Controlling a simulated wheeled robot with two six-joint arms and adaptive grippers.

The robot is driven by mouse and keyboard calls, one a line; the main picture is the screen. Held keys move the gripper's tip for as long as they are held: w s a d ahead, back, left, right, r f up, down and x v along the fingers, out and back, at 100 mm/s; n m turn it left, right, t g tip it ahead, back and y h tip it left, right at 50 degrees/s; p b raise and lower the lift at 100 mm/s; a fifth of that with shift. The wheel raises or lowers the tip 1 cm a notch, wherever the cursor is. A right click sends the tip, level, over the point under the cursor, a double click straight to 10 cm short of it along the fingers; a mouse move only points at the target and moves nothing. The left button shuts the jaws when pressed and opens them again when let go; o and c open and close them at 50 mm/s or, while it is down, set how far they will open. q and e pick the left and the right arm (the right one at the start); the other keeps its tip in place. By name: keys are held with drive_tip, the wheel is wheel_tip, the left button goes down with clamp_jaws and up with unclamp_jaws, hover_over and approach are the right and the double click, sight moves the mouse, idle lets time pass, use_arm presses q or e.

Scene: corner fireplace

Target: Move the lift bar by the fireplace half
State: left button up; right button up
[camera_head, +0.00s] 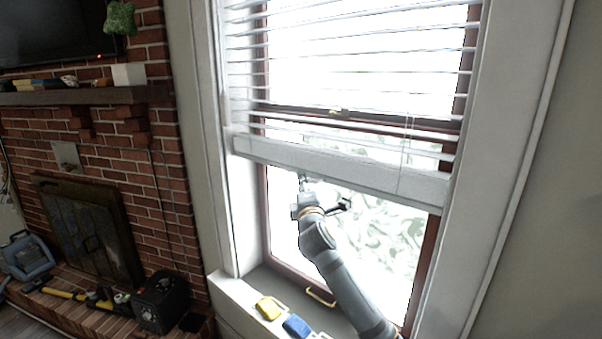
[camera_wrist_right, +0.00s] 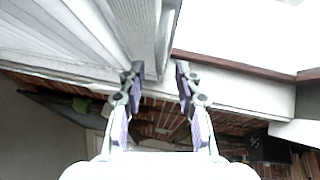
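The lift bar (camera_head: 330,169) is the wide white bottom rail of the window blind. It hangs across the window part way down, with the glass bare below it. My right gripper (camera_head: 304,183) is just under the bar's lower edge, left of its middle. In the right wrist view, my right gripper (camera_wrist_right: 158,75) has its two fingers apart. The white bar (camera_wrist_right: 145,30) shows just beyond the fingertips, and I cannot tell whether they touch it. My left gripper is in neither view.
A yellow object (camera_head: 268,308) and a blue object (camera_head: 297,326) are on the white ledge below the window. A brick fireplace with a dark mantel (camera_head: 80,96) stands at the left. A black box (camera_head: 161,302) and tools sit on its hearth. A thin cord (camera_head: 405,150) hangs before the blind.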

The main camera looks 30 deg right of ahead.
drive_tip(key=p+x, duration=0.1)
drive_tip(key=x, duration=0.3)
drive_tip(key=shift+w+d, duration=0.1)
drive_tip(key=shift+w, duration=0.15)
clamp_jaws()
